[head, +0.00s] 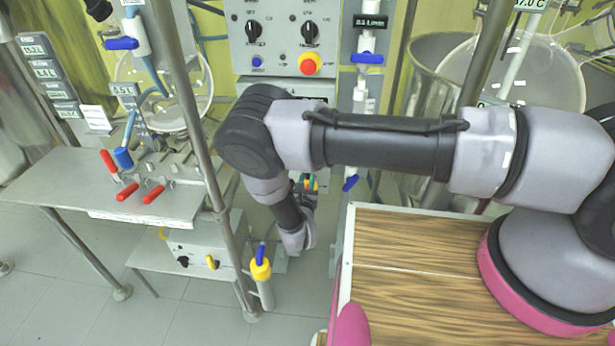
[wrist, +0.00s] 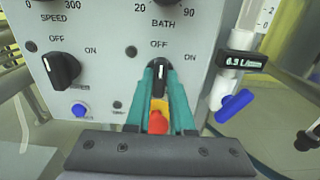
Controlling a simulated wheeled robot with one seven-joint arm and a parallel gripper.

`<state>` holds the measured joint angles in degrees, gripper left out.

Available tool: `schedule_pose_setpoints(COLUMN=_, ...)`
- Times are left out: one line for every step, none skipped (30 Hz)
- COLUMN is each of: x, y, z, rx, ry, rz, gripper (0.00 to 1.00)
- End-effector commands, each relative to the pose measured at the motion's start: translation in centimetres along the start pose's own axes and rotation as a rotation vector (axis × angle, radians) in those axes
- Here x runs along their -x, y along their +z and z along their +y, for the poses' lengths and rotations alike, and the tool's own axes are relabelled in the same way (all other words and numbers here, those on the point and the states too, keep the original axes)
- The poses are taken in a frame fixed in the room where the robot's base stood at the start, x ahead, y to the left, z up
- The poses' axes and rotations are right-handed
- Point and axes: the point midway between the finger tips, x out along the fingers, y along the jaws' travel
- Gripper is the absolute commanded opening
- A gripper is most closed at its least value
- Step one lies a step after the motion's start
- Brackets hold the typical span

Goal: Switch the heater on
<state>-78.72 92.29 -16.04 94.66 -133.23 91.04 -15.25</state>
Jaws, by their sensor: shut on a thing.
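In the wrist view, my gripper (wrist: 160,75) has its teal fingers closed on a black switch knob (wrist: 161,82) below the word BATH on a grey control panel (wrist: 110,35). The knob's white mark points up towards OFF; ON is to the upper right. A red button on a yellow base (wrist: 158,120) shows between the fingers, lower down. In the head view, my gripper (head: 310,183) is low in the middle, and my arm hides most of what it holds.
A second black knob (wrist: 62,71) and a blue button (wrist: 81,110) are on the left of the panel. A blue valve handle (wrist: 234,105) is close on the right. In the head view, a metal post (head: 193,95) and a bench (head: 60,185) stand left of my arm.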

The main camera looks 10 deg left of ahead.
Motion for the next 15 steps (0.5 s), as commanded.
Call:
schedule_pose_setpoints(x=0.03, y=-0.01, z=-0.02, rx=-0.009, ry=0.000, rz=0.000, gripper=0.00)
schedule_pose_setpoints(x=0.03, y=0.00, z=-0.02, rx=-0.019, ry=0.000, rz=0.000, gripper=0.00)
schedule_pose_setpoints(x=0.03, y=0.00, z=-0.03, rx=-0.032, ry=0.000, rz=0.000, gripper=0.00)
schedule_pose_setpoints(x=0.04, y=0.00, z=-0.03, rx=-0.045, ry=0.000, rz=-0.001, gripper=0.00)
schedule_pose_setpoints(x=0.04, y=0.00, z=-0.04, rx=-0.059, ry=-0.001, rz=-0.001, gripper=0.00)
schedule_pose_setpoints(x=0.05, y=0.00, z=-0.05, rx=-0.081, ry=-0.001, rz=0.000, gripper=0.00)
schedule_pose_setpoints(x=0.05, y=0.00, z=-0.05, rx=-0.098, ry=-0.001, rz=0.000, gripper=0.00)
schedule_pose_setpoints(x=0.05, y=0.00, z=-0.05, rx=-0.118, ry=0.000, rz=0.000, gripper=0.00)
schedule_pose_setpoints(x=0.05, y=-0.01, z=-0.04, rx=-0.147, ry=0.000, rz=0.000, gripper=0.00)
schedule_pose_setpoints(x=0.04, y=0.00, z=-0.05, rx=-0.170, ry=0.001, rz=0.000, gripper=0.00)
schedule_pose_setpoints(x=0.04, y=0.00, z=-0.05, rx=-0.194, ry=0.001, rz=-0.001, gripper=0.00)
schedule_pose_setpoints(x=0.04, y=0.01, z=-0.08, rx=-0.230, ry=0.001, rz=-0.001, gripper=0.00)
schedule_pose_setpoints(x=0.04, y=0.00, z=-0.11, rx=-0.257, ry=0.001, rz=-0.001, gripper=0.00)
schedule_pose_setpoints(x=0.03, y=-0.01, z=-0.13, rx=-0.284, ry=0.000, rz=-0.001, gripper=0.00)
schedule_pose_setpoints(x=0.04, y=-0.03, z=-0.17, rx=-0.322, ry=0.000, rz=-0.001, gripper=0.00)
